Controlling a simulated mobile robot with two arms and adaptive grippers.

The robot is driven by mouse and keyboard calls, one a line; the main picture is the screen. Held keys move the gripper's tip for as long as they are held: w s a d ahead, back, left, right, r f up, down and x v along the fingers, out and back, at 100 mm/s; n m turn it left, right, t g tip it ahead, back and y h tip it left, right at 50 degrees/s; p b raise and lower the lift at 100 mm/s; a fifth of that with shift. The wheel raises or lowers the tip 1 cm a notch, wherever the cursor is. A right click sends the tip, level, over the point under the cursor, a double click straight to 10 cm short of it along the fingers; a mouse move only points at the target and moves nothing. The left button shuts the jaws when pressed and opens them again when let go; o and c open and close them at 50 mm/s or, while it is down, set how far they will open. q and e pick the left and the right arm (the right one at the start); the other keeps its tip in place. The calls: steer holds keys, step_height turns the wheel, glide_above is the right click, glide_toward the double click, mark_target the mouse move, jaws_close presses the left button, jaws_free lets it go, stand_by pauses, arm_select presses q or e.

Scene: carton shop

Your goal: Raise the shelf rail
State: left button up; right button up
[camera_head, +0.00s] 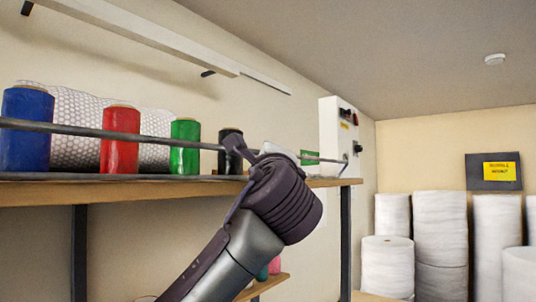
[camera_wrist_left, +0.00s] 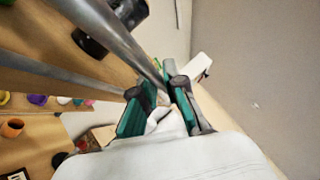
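The shelf rail (camera_head: 70,129) is a thin grey bar. It runs along the front of the wooden shelf (camera_head: 120,193), above its edge and across the rolls. My left gripper (camera_head: 272,155) is at the rail near its right end, its arm rising from the bottom. In the left wrist view, the rail (camera_wrist_left: 115,35) runs down to between the two green-padded fingers (camera_wrist_left: 160,100). Whether the fingers press on it is not clear. My right gripper is in neither view.
Behind the rail stand a blue roll (camera_head: 27,130), a red roll (camera_head: 119,140), a green roll (camera_head: 184,146) and a black roll (camera_head: 230,152). Bubble wrap (camera_head: 75,125) lies behind them. A white wall box (camera_head: 336,125) is at the right. Several white rolls (camera_head: 440,235) stand beyond.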

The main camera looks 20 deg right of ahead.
arm_select(q)
steer(key=o, duration=0.4)
steer(key=shift+c, duration=0.2)
steer(key=v, duration=1.2)
steer(key=shift+d+f, duration=0.1)
